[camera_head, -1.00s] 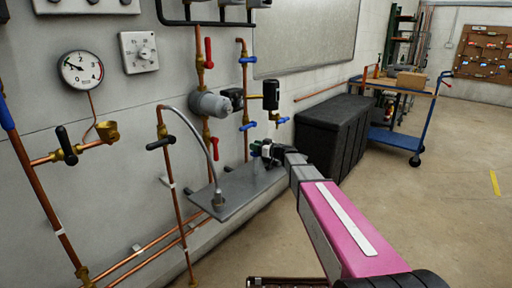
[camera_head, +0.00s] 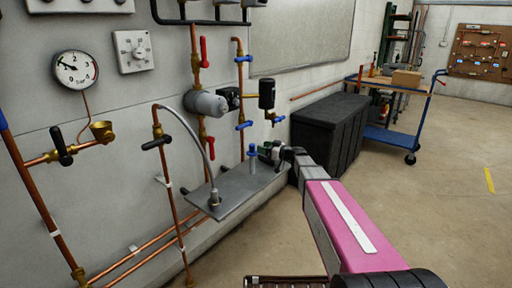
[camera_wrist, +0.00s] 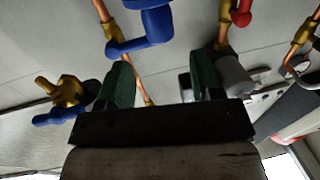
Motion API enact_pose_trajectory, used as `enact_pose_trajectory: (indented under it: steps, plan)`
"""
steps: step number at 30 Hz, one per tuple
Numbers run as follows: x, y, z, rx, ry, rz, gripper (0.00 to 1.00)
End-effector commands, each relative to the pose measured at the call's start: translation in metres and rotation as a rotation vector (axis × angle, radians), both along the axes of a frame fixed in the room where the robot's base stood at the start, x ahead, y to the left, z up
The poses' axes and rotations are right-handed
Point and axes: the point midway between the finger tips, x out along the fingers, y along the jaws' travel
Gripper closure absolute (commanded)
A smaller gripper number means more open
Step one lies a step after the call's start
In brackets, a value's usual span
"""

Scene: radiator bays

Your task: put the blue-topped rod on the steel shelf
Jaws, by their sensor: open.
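The blue-topped rod (camera_head: 252,158) stands upright on the steel shelf (camera_head: 232,191), toward its far right end. Its blue top is clear and its lower part is partly visible. My gripper (camera_head: 265,151) is open just right of the rod, above the shelf's right end; a small gap seems to lie between them. In the wrist view my gripper (camera_wrist: 162,78) shows two green finger pads spread apart with nothing held between them. I cannot make out the rod for sure in the wrist view.
A grey hose (camera_head: 203,135) rises from a fitting on the shelf's left part. Copper pipes, valves and a grey pump (camera_head: 207,103) are on the wall behind. A black chest (camera_head: 329,135) stands to the right, with a blue trolley (camera_head: 389,138) beyond.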

Motion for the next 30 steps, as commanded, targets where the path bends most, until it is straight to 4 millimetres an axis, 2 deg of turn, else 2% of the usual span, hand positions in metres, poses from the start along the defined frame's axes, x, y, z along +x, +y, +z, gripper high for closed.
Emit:
enact_pose_trajectory:
  steps: [3,9,13,16,20,23,26,30]
  plan:
    - [-0.012,-0.020,0.000,0.000,0.000,-0.001,0.40]
    - [-0.022,-0.038,0.000,-0.001,0.000,0.001,0.40]
    - [-0.028,-0.042,-0.003,-0.009,0.017,0.006,0.40]
    - [-0.041,-0.040,-0.015,-0.038,0.083,0.023,0.40]
    - [-0.071,-0.036,-0.042,-0.113,0.248,0.048,0.40]
    - [-0.101,-0.037,-0.070,-0.195,0.414,0.051,0.40]
    - [-0.135,-0.042,-0.099,-0.290,0.601,0.024,0.40]
    - [-0.186,-0.060,-0.138,-0.441,0.869,-0.078,0.40]
